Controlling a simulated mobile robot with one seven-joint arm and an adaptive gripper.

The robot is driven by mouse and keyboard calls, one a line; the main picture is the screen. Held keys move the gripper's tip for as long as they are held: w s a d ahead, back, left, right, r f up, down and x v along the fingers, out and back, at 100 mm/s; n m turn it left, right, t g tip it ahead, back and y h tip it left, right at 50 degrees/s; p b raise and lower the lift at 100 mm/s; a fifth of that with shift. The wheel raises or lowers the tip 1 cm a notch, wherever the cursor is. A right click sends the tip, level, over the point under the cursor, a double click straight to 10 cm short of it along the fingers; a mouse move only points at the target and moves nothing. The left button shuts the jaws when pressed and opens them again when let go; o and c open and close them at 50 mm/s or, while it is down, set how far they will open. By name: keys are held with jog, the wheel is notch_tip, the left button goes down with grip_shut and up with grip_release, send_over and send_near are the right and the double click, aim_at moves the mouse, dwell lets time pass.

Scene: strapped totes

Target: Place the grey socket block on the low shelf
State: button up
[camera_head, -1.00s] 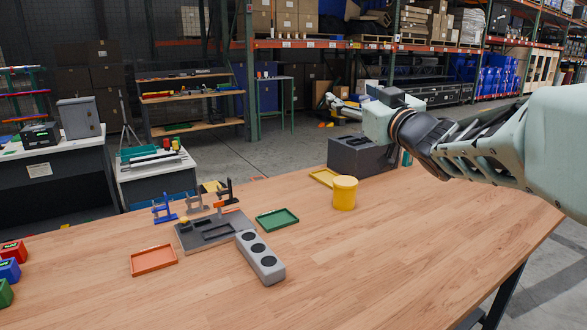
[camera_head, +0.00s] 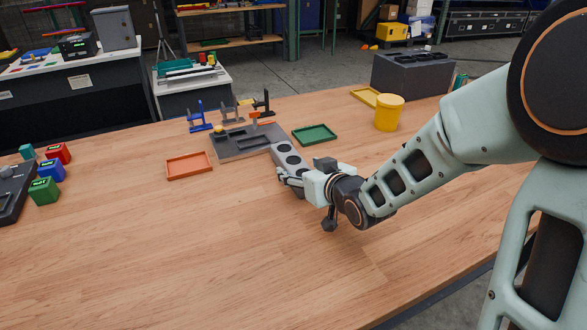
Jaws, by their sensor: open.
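The grey socket block (camera_head: 285,150), a long bar with dark round sockets, lies on the wooden table against the grey fixture plate. Its near end is partly hidden by my gripper. My gripper (camera_head: 287,180) is open, low over the table at the block's near end, its fingers around or just beside that end; I cannot tell whether they touch it. A shelf unit with wooden boards stands on the floor at the back, and its lower board (camera_head: 225,43) shows; I cannot tell whether this is the low shelf.
Near the block are an orange tray (camera_head: 189,166), a green tray (camera_head: 314,134) and the grey fixture plate (camera_head: 235,143) with upright clamps. A yellow tub (camera_head: 389,113) and dark grey box (camera_head: 412,74) stand back right. Coloured cubes (camera_head: 50,170) sit left. The table front is clear.

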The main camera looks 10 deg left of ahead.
aim_at(294, 162)
jog(key=shift+w+r+b+x, duration=0.1)
jog(key=shift+b+x, duration=0.05)
jog(key=shift+x, duration=1.45)
jog(key=shift+w+r+b+x, duration=0.1)
jog(key=shift+b+x, duration=0.05)
jog(key=shift+x, duration=1.4)
jog(key=shift+d, duration=0.15)
jog(key=c, duration=1.4)
jog(key=shift+r, duration=0.1)
grip_shut()
